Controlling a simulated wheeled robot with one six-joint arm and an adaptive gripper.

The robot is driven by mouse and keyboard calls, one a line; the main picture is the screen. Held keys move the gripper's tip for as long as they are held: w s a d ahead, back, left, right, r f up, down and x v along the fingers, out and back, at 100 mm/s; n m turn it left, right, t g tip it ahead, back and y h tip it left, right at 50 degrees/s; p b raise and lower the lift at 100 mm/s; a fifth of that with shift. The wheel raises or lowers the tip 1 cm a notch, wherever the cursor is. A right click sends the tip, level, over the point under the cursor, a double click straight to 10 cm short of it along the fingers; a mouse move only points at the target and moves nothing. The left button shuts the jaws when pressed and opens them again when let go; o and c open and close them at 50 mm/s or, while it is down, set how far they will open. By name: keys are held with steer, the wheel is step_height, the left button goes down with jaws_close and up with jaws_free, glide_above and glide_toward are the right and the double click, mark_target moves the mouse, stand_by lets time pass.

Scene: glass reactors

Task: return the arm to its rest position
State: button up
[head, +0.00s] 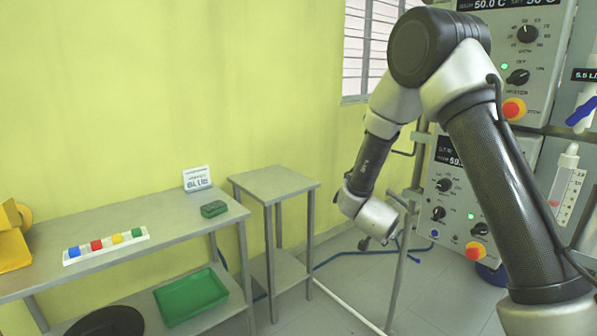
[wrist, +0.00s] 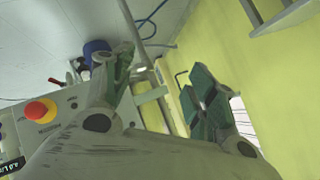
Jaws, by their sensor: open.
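My arm (head: 500,170) rises from the lower right of the head view, bends at the top and hangs down toward the middle. Its end is in front of the reactor frame, to the right of the small table. My gripper (wrist: 163,92) shows in the wrist view with its two green-padded fingers spread wide and nothing between them. In the head view the gripper's fingers are small and mostly hidden beyond the wrist. The gripper appears apart from the tables.
Control panels with knobs and a red-yellow stop button (head: 513,109) stand close to my arm. A metal post (head: 402,265) is beside the wrist. A small table (head: 275,183) and a bench (head: 165,235) with coloured blocks and a green block (head: 214,209) stand left. Open air lies above them.

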steer(key=s+a+r+n+g+y, duration=0.25)
steer(key=s+r+n, duration=0.2)
steer(key=s, duration=0.35)
steer(key=s+a+r+n+g+y, duration=0.2)
steer(key=s+r+n+g+y, duration=0.15)
steer(key=s+n, duration=0.35)
steer(key=s+d+r+n+h, duration=0.1)
steer(key=s+d+r, duration=0.6)
steer(key=s, duration=0.4)
steer(key=s+d+r+h, duration=0.1)
steer(key=s+d+r, duration=0.6)
steer(key=s, duration=0.3)
steer(key=shift+s+r+n, duration=0.35)
steer(key=shift+r, duration=0.3)
steer(key=shift+d, duration=0.1)
